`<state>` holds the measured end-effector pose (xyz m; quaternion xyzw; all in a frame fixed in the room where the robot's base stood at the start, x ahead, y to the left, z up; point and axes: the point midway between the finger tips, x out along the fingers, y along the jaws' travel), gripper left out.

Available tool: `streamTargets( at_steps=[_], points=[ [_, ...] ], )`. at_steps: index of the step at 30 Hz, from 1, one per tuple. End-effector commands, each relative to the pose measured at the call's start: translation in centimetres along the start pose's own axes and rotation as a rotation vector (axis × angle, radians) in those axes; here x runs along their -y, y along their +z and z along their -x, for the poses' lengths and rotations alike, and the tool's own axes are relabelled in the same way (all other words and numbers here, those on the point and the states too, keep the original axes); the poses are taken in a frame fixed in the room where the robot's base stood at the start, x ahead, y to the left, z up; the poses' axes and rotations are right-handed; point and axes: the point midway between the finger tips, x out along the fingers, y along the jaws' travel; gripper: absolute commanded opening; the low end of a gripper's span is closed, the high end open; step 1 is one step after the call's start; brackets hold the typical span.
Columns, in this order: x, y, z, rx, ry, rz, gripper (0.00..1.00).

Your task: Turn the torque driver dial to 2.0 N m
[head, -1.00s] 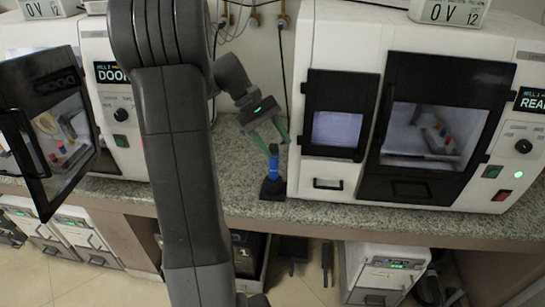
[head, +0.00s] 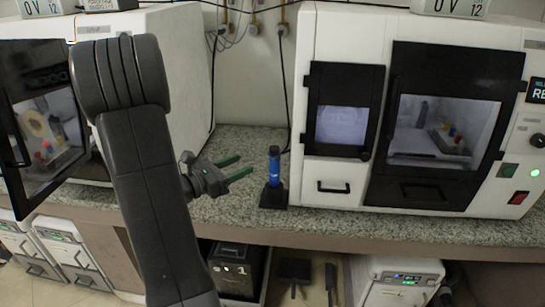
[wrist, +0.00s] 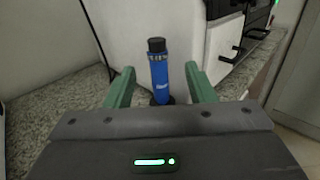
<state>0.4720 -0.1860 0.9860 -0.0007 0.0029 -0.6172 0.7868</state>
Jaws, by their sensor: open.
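The torque driver (head: 274,168) is blue with a dark top and stands upright in a black base (head: 272,197) on the granite counter. In the wrist view the driver (wrist: 159,76) shows between my two green fingers, farther off than the fingertips, with its dark cap (wrist: 156,45) and a marked band below it. The band's figures are too small to read. My gripper (head: 241,168) is open and empty, to the left of the driver and level with it, its fingers pointing at it. The wrist view also shows my gripper (wrist: 158,82). The black base is partly hidden there.
A white machine (head: 318,176) with black-framed windows stands close to the right of the driver. Another white machine (head: 180,60) with an open dark door (head: 45,130) is at left. The granite counter (head: 240,145) is free behind the driver. A black cable hangs behind it.

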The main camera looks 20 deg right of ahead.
Motion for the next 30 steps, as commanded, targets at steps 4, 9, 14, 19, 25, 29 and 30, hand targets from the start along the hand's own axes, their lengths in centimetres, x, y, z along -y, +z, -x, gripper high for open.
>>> streamTargets(
  at_steps=[4,9,14,19,25,29,30],
  points=[
    [-0.3,-0.3,0.1,0.005,0.03,0.018,0.5],
    [-0.3,-0.2,-1.6,0.004,0.025,0.016,0.5],
    [-0.3,-0.2,-4.1,0.004,0.023,0.016,0.5],
    [-0.4,-0.2,-6.9,0.004,0.023,0.016,0.5],
    [-0.5,-0.1,-10.2,0.004,0.023,0.015,0.5],
    [-0.6,-0.1,-11.9,0.004,0.025,0.015,0.5],
    [-0.6,-0.1,-12.3,0.004,0.025,0.015,0.5]
  ],
)
